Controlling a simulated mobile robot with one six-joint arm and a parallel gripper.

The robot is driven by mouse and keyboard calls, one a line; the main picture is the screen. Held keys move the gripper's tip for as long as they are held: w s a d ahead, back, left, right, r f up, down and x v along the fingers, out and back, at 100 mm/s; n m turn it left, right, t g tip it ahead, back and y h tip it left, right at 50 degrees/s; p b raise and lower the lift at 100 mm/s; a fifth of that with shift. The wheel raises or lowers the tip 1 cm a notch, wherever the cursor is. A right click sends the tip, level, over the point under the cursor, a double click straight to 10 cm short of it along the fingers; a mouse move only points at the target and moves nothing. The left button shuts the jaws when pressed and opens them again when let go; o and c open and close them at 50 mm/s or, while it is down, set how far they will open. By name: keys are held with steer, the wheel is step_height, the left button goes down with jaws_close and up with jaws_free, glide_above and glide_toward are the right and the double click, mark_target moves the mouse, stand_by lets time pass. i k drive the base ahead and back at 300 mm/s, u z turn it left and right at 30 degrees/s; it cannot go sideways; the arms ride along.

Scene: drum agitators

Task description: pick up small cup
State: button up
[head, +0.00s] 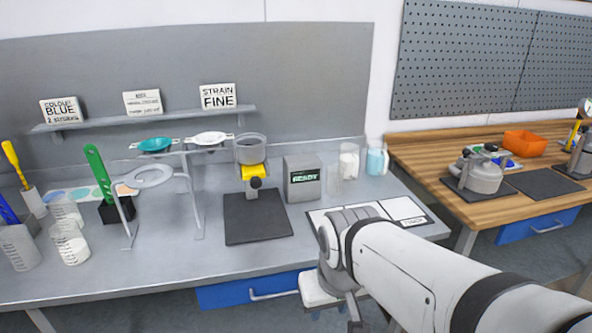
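Several clear cups stand on the grey bench, and I cannot tell which one is the small cup. At the left, one clear cup (65,212) stands behind a cup with white contents (70,245), and a larger clear beaker (19,248) stands beside them. At the right, an empty-looking clear cup (334,182) stands beside the READY box. My arm reaches in from the lower right. My gripper (335,292) seems to be at the bench's front edge, partly hidden by my wrist. Its fingers are not clear, and it is well apart from the left cups.
A stand with a ring (150,177) and strainers (155,145), a yellow device (255,173) on a dark mat (258,220), and a READY box (302,178) stand mid-bench. White (349,160) and blue (377,162) containers stand behind. A wooden bench (430,155) is at right.

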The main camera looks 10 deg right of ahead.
mark_target(334, 180)
steer(key=u, duration=0.05)
steer(key=k, duration=0.6)
steer(key=z, duration=0.65)
steer(key=i, duration=0.75)
steer(key=z, duration=0.4)
steer(key=i, duration=1.05)
steer(key=u, duration=0.6)
